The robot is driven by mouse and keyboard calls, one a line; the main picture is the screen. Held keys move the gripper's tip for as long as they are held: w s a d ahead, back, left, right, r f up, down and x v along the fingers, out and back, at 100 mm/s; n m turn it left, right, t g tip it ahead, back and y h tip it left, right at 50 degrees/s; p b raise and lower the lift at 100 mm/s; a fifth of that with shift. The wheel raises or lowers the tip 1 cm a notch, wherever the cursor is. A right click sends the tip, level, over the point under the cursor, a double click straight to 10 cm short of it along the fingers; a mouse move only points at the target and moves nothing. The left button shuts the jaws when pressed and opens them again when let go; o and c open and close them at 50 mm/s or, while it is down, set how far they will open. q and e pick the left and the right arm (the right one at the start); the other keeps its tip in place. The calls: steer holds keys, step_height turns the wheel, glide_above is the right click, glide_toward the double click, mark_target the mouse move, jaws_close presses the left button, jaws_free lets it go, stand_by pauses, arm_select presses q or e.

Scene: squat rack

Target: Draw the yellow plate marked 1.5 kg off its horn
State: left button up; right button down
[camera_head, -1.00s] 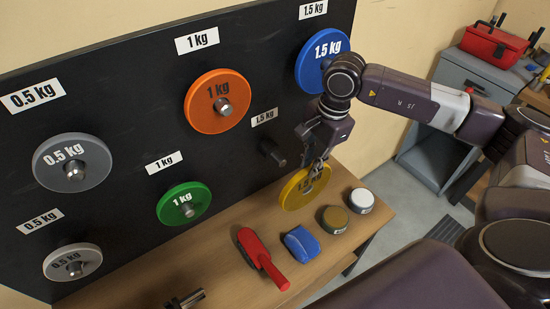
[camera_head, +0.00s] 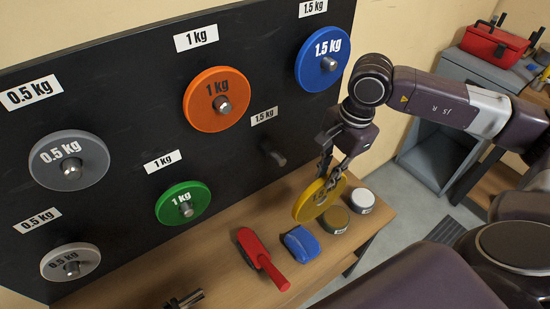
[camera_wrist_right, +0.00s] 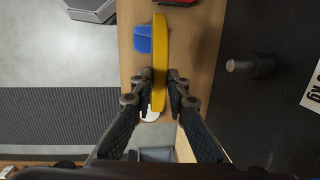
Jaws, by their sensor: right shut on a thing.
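The yellow plate (camera_head: 318,201) is clear of its horn (camera_head: 273,152), the bare dark peg under the lower 1.5 kg label. My right gripper (camera_head: 331,172) is shut on the plate's upper rim and holds it upright, in front of the board and above the bench top. The right wrist view shows the yellow plate (camera_wrist_right: 160,72) edge-on between the two fingertips (camera_wrist_right: 160,90), with the empty horn (camera_wrist_right: 252,66) to the right, apart from it. The plate's marking is not readable now. At the bottom edge of the head view, a small metal part may be my left gripper (camera_head: 187,300); its fingers are not clear.
The bench (camera_head: 225,245) holds a red-handled brush (camera_head: 262,258), a blue cloth-like item (camera_head: 300,242), an olive tin (camera_head: 335,219) and a white-topped tin (camera_head: 362,200). The black board (camera_head: 130,100) carries orange, blue, green and grey plates. A grey cabinet (camera_head: 430,135) stands at right.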

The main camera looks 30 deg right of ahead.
steer(key=s+r+b, duration=0.1)
steer(key=s, duration=0.4)
steer(key=shift+s+d+r+b, duration=0.35)
steer(key=shift+d, duration=0.05)
stand_by(0.3)
